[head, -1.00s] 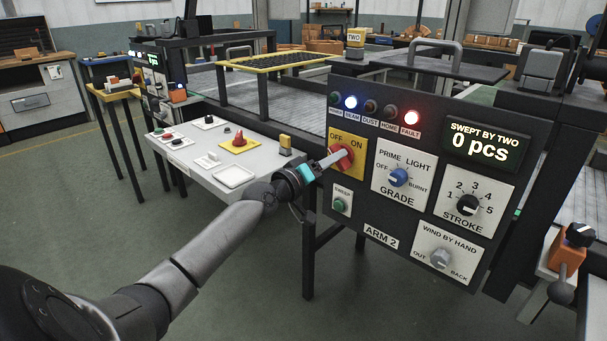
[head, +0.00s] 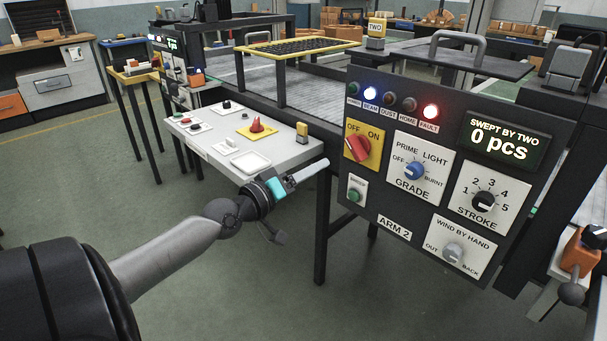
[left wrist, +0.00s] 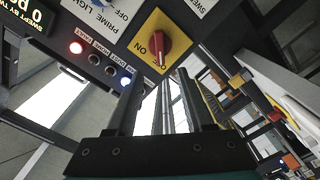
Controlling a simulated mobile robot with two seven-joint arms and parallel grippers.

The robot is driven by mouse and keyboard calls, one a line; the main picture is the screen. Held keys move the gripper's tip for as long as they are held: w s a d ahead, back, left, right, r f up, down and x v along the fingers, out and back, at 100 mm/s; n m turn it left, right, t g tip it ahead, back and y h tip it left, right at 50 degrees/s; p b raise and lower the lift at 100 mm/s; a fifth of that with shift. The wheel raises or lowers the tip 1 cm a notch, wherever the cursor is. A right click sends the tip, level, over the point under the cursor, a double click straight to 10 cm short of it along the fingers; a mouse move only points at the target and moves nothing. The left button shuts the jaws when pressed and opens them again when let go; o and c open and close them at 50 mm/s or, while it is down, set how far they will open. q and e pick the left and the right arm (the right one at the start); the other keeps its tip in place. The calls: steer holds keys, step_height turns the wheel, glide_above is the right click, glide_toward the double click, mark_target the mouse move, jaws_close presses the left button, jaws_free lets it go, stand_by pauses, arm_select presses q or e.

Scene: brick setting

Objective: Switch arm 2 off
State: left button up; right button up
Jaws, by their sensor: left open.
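The arm 2 panel (head: 400,208) carries a yellow OFF/ON plate (head: 351,157) with a red rotary knob (head: 358,149) on it. In the left wrist view the red knob (left wrist: 163,47) lies just beyond the fingertips, its pale mark towards the fingers; I cannot tell surely whether it points at OFF or ON. My left gripper (head: 323,164) is open and empty, left of and a little below the knob, apart from it. Its fingers also show in the left wrist view (left wrist: 158,82). My right gripper is out of view.
The blue BEAM lamp (head: 370,94) and red FAULT lamp (head: 431,111) are lit. The GRADE knob (head: 415,170), STROKE knob (head: 483,201) and green SWEEP button (head: 354,195) are close by. A white control table (head: 205,150) stands to the left.

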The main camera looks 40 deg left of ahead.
arm_select(q)
steer(key=shift+s, duration=1.05)
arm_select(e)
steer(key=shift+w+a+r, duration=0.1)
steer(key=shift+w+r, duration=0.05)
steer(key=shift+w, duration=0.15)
arm_select(q)
steer(key=shift+a, duration=0.1)
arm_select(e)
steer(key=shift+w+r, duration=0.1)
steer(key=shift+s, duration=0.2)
